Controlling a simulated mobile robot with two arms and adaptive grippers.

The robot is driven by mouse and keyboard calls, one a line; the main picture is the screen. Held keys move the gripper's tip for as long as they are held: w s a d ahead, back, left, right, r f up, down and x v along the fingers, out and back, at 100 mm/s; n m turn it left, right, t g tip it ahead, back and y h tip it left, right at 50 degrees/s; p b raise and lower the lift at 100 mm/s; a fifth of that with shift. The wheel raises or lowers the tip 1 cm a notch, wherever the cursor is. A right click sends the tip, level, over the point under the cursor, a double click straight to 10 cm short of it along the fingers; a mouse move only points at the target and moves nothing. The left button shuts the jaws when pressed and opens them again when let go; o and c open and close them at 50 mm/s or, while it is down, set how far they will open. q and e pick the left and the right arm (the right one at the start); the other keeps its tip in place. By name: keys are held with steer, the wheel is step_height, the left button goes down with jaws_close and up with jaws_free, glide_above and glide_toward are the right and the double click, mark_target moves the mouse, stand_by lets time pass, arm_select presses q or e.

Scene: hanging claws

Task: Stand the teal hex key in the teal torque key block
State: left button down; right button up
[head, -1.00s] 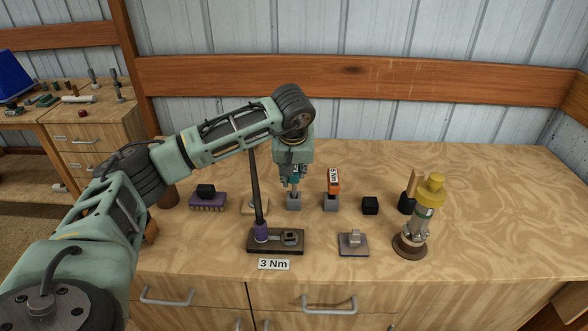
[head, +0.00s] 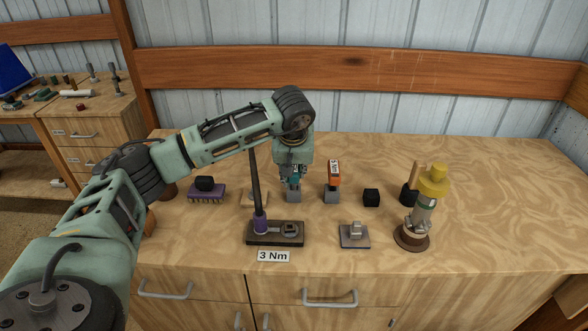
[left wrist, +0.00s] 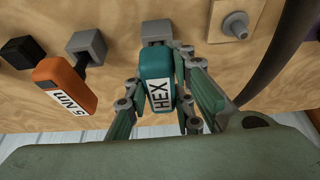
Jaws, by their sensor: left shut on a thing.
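My left gripper (head: 293,182) is shut on the teal hex key (left wrist: 158,88), whose label reads HEX. In the head view the fingers largely hide the key. A small grey block (head: 293,196) stands directly below the gripper; it also shows at the key's far end in the left wrist view (left wrist: 158,31). I cannot tell whether the key's shank is inside this block or just above it. No block coloured teal shows, so I cannot tell by colour which is the teal torque key block. My right gripper is not in view.
An orange 5 Nm key (head: 334,174) stands in a grey block (head: 332,196) just right of my gripper. A dark base (head: 275,240) with a tall dark rod (head: 256,190) stands in front. A black cube (head: 371,197) and yellow-topped device (head: 430,185) are farther right.

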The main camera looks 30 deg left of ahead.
arm_select(q)
steer(key=shift+f, duration=0.2)
steer(key=c, duration=1.4)
jaws_free()
steer(key=shift+r, duration=0.1)
steer(key=shift+c, duration=0.2)
